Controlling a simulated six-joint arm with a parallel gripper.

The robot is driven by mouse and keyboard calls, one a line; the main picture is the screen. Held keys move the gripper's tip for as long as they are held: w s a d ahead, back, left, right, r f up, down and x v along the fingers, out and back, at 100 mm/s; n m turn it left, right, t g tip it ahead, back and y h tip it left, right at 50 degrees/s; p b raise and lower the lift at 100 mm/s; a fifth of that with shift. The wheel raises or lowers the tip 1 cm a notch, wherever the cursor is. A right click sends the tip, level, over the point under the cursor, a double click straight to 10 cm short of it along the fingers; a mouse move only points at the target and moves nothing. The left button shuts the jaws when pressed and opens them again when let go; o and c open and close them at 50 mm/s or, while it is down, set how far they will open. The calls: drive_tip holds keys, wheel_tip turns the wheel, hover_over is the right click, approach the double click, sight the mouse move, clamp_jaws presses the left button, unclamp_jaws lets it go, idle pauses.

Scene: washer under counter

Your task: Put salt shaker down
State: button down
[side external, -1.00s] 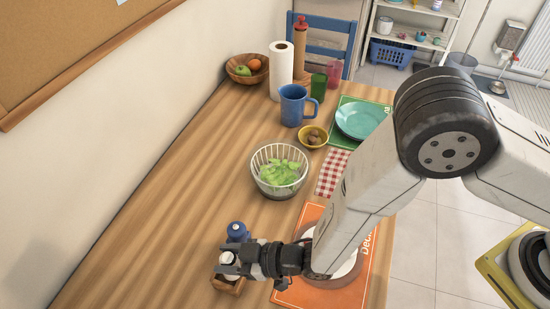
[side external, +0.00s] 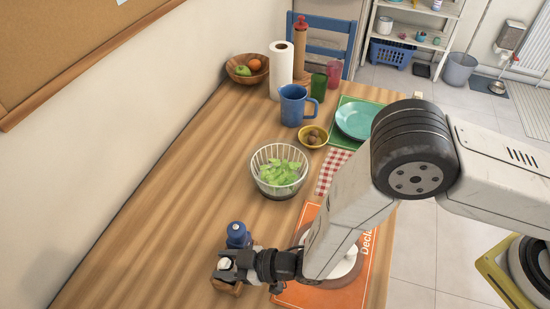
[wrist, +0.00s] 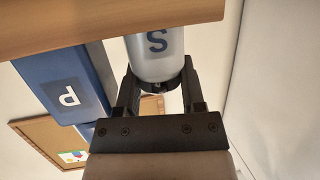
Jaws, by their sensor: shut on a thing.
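The salt shaker, pale and marked S, is between my gripper's fingers (wrist: 158,95) in the wrist view, which looks upside down; the shaker's body (wrist: 156,58) shows there. In the side external view its light top (side external: 226,263) shows between the jaws of my gripper (side external: 228,268). My gripper is shut on it. The shaker's base is hidden behind a wooden edge (wrist: 100,18) in the wrist view, so I cannot tell whether it touches down. A small wooden holder (side external: 226,289) shows just below my gripper.
A blue pepper shaker (side external: 237,236), marked P in the wrist view (wrist: 68,96), stands close beside the salt shaker. An orange book (side external: 309,221) lies to the right under my arm. A salad bowl (side external: 280,171) stands farther back. The table's left side is clear.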

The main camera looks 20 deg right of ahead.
drive_tip(key=shift+c, duration=1.2)
unclamp_jaws()
drive_tip(key=shift+o, duration=0.2)
drive_tip(key=shift+f, duration=0.15)
drive_tip(key=v, duration=0.7)
drive_tip(key=shift+s+d, duration=0.2)
drive_tip(key=shift+s, duration=0.15)
